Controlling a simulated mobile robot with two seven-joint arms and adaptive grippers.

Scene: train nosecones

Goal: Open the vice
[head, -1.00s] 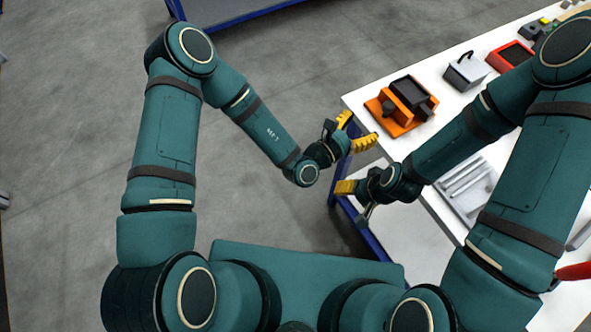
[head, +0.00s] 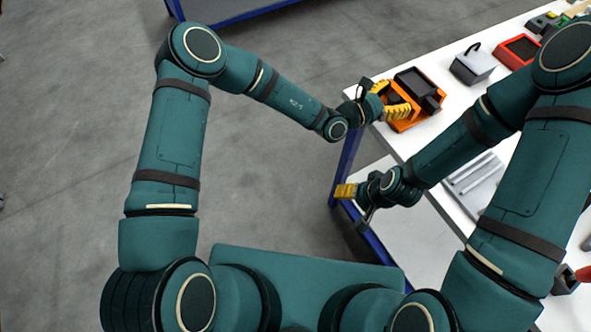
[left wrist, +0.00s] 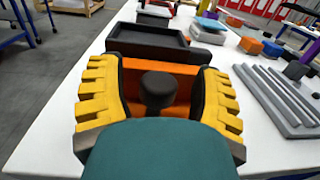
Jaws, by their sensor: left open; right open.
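The vice, orange with a dark top (head: 413,83), sits near the far left corner of the white table in the head view. In the left wrist view its orange body (left wrist: 140,80) faces me, with a round black knob (left wrist: 158,92) in front. My left gripper (head: 392,98) is open at the vice's near left side. In the left wrist view its yellow ridged fingers (left wrist: 158,72) stand on either side of the knob, with gaps visible. My right gripper (head: 346,192) is open and empty beside the table's left edge, partly hidden by its own arm.
A grey box with a black handle (head: 472,65) and a red tray (head: 518,50) stand behind the vice. Grey bars (left wrist: 285,95) lie to the vice's right in the left wrist view. The white tabletop (left wrist: 55,135) to its left is bare.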

